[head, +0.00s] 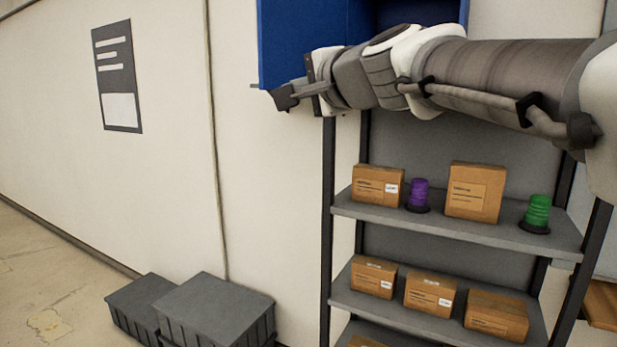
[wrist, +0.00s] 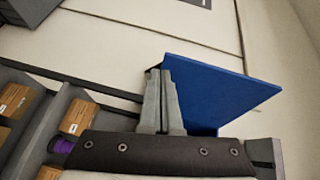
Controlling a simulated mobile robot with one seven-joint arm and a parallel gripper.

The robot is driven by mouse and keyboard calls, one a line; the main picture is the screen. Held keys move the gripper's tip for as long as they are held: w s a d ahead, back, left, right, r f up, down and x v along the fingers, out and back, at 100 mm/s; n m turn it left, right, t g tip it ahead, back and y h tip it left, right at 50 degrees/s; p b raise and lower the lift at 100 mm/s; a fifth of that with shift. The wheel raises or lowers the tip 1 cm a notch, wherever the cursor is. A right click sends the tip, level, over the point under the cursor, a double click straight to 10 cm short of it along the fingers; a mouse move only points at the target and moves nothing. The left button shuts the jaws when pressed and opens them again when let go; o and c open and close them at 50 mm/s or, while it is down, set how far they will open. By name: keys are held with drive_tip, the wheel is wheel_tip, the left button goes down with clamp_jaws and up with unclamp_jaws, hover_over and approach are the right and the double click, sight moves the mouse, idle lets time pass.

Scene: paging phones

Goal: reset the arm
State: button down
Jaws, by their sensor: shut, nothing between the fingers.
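My arm reaches in from the right of the head view, stretched to the left across the top of the shelf rack. My gripper (head: 282,97) is at its left end, in front of the blue panel (head: 300,40). In the wrist view my gripper (wrist: 163,72) has its two fingers together with nothing between them. The blue panel (wrist: 225,95) shows behind and to the right of the fingers there. I cannot tell whether the fingers touch it.
A grey shelf rack (head: 455,225) holds several cardboard boxes (head: 474,192), a purple cylinder (head: 418,195) and a green one (head: 537,212). Grey crates (head: 215,305) stand on the floor by the wall. A dark notice (head: 118,76) hangs on the wall. Floor at left is clear.

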drive_tip(key=s+d+f+n+g+h, duration=0.2)
drive_tip(key=s+d+f, duration=0.3)
drive_tip(key=s+f, duration=0.3)
drive_tip(key=s+d+f+n+g+h, duration=0.3)
drive_tip(key=s+f, duration=0.6)
drive_tip(key=f, duration=0.5)
drive_tip(key=s+d+f+n+g+h, duration=0.3)
drive_tip(key=s+d+f, duration=0.5)
drive_tip(key=f, duration=0.4)
drive_tip(key=shift+s+d+n+g, duration=0.2)
drive_tip(key=shift+n+g, duration=0.3)
drive_tip(key=shift+n, duration=0.7)
drive_tip(key=shift+d, duration=0.2)
